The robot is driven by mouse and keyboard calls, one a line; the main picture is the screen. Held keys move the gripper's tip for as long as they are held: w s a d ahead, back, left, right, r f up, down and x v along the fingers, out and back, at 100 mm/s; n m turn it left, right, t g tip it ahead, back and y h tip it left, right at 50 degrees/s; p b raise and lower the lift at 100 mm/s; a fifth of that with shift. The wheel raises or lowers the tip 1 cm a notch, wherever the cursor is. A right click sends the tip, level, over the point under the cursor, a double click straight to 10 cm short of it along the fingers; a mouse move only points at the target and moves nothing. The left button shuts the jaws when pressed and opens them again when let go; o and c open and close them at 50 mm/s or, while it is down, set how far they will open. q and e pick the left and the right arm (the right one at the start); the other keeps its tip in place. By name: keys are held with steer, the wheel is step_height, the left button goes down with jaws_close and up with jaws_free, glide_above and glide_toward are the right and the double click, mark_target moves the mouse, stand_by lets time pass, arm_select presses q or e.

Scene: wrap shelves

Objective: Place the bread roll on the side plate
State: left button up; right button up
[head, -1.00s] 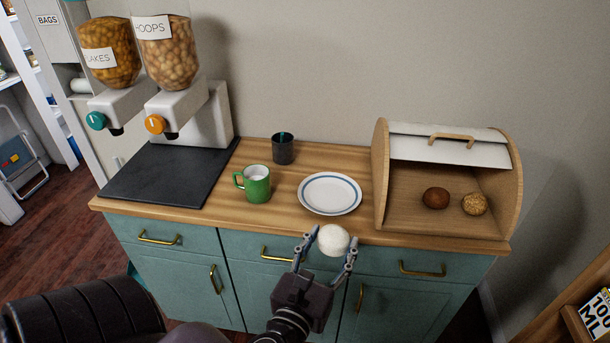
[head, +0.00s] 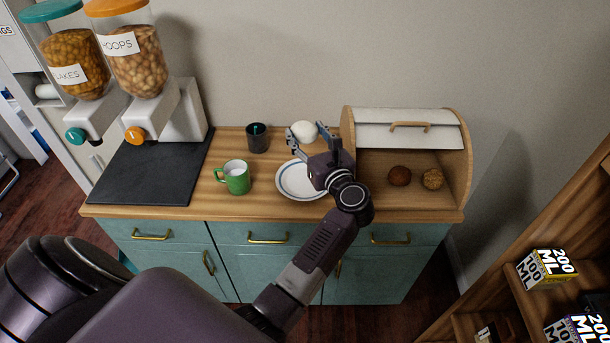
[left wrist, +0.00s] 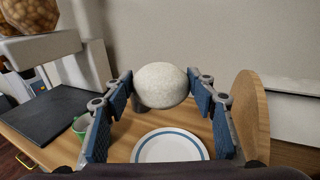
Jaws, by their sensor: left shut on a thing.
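The bread roll is pale and round (head: 304,131); it also shows in the left wrist view (left wrist: 161,85). My left gripper (head: 311,134) is shut on the roll and holds it in the air. In the left wrist view its blue-padded fingers (left wrist: 162,98) lie on both sides of the roll. The side plate (head: 287,181) is white with a blue ring and lies on the wooden counter; it appears below the roll in the left wrist view (left wrist: 168,148). My gripper and arm hide the plate's right part in the head view. My right gripper is not in view.
An open bread box (head: 348,150) with a brown roll (head: 399,176) and a seeded roll (head: 432,179) stands right of the plate. A green mug (head: 236,178) and a dark cup (head: 257,138) stand to the left. Two cereal dispensers (head: 186,112) stand farther left, by a dark mat (head: 140,175).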

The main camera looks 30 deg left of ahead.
arm_select(q)
steer(key=b, duration=0.9)
glide_above(306, 192)
step_height(306, 192, down, 15)
steer(key=shift+r, duration=0.2)
steer(key=shift+w+f+b, duration=0.1)
steer(key=shift+f+b, duration=1.65)
steer(key=shift+f, duration=0.85)
steer(key=shift+r, duration=0.1)
steer(key=o, duration=1.1)
